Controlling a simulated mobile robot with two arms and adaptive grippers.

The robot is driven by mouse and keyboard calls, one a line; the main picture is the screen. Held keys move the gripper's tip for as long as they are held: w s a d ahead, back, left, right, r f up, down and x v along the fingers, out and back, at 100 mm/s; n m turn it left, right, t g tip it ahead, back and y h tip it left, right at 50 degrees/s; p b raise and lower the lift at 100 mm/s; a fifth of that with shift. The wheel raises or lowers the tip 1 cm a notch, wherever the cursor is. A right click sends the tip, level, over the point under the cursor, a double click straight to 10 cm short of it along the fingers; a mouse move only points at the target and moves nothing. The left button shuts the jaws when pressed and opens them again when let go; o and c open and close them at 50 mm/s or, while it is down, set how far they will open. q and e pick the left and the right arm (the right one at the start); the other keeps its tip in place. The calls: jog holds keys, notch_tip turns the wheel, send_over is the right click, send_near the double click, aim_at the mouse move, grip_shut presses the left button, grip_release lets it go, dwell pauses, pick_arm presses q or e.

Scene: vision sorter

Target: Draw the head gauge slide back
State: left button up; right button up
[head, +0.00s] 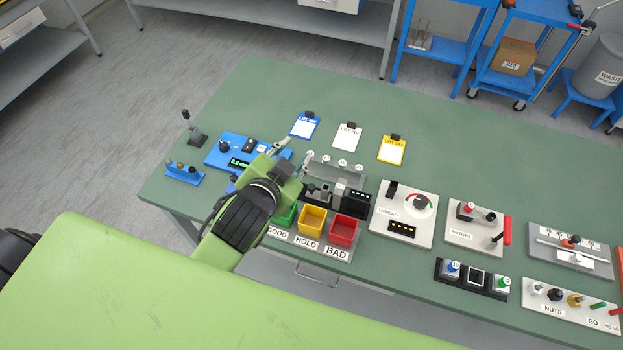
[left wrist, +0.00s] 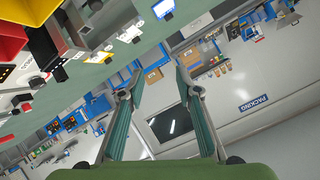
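A small gauge (head: 337,194) stands just behind the colored bins in the head view. It has a dark block on a grey rail, a light grey upright piece and a black panel with yellow marks. No label on it can be read, so I cannot be sure it is the head gauge. Its left part is close to my arm. In the left wrist view, dark and grey blocks (left wrist: 45,48) beside the bins seem to be the same device. My left gripper (head: 296,152) is above the bench, left of and behind the gauge. Its fingers (left wrist: 160,88) are apart and empty. My right gripper is not in view.
GOOD, HOLD and BAD bins, including a red one (head: 343,231), stand in front of the gauge. A grey rack (head: 336,169) with several pegs is behind it. A blue display unit (head: 229,151) is left, and the THREAD board (head: 403,214) right. The bench's back right is clear.

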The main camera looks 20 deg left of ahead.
pick_arm(q)
jog(key=w+d+r+m+t+h, duration=0.35)
jog(key=d+r+m, duration=0.2)
jog(key=r, duration=0.45)
jog(key=w+d+r+m+t+h, duration=0.35)
jog(key=d+r, duration=0.25)
jog(key=r, duration=0.4)
jog(key=s+d+r+m+g+h, duration=0.3)
jog(key=s+d+m+g+h, duration=0.15)
jog(key=d+m+h, duration=0.5)
jog(key=s+d+r+m+g+h, duration=0.3)
jog(key=d+m+g+h, duration=0.25)
jog(key=m, duration=0.65)
jog(key=s+d+f+m+g+y, duration=0.3)
jog(key=s+d+f+m+g, duration=0.2)
jog(key=f+m+g, duration=0.35)
jog(key=m+g+y, duration=0.1)
jog(key=m+y, duration=0.6)
jog(key=y, duration=1.2)
send_over(312, 187)
notch_tip(312, 187, down, 18)
jog(key=f, duration=0.1)
notch_tip(312, 187, down, 11)
jog(key=p, duration=0.4)
jog(key=shift+f, duration=0.7)
